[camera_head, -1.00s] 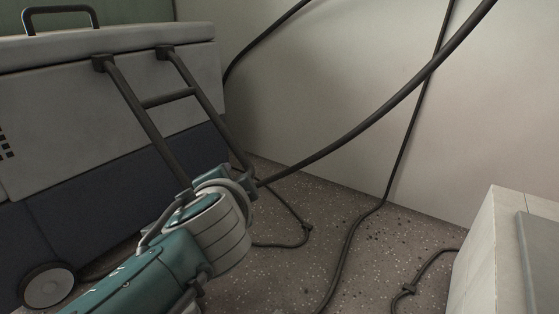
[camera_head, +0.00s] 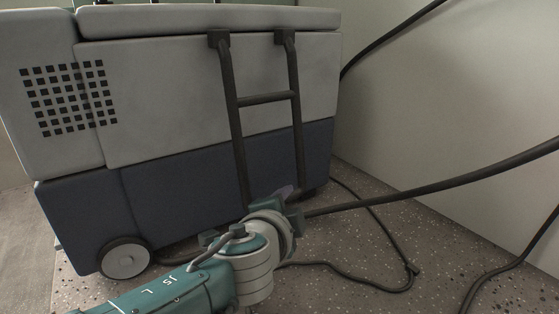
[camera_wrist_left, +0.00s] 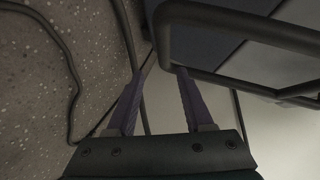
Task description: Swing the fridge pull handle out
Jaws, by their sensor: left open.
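The fridge (camera_head: 215,95) is a wheeled box, light grey above and dark blue below. Its black pull handle (camera_head: 266,99), two long bars with a crossbar, slopes down from the lid edge along the front. My left gripper (camera_head: 292,192) is at the handle's lower end, which my wrist partly hides. In the left wrist view, the purple fingers of my left gripper (camera_wrist_left: 165,62) are open. The handle's end bar (camera_wrist_left: 163,40) shows between and just beyond the fingertips; contact cannot be told. My right gripper is in neither view.
A thick black cable (camera_head: 450,183) runs from the right wall side toward the handle's foot. Thinner cables lie on the speckled floor (camera_head: 365,240). A pale wall (camera_head: 420,110) stands right of the fridge. A fridge wheel (camera_head: 125,259) is near my left arm.

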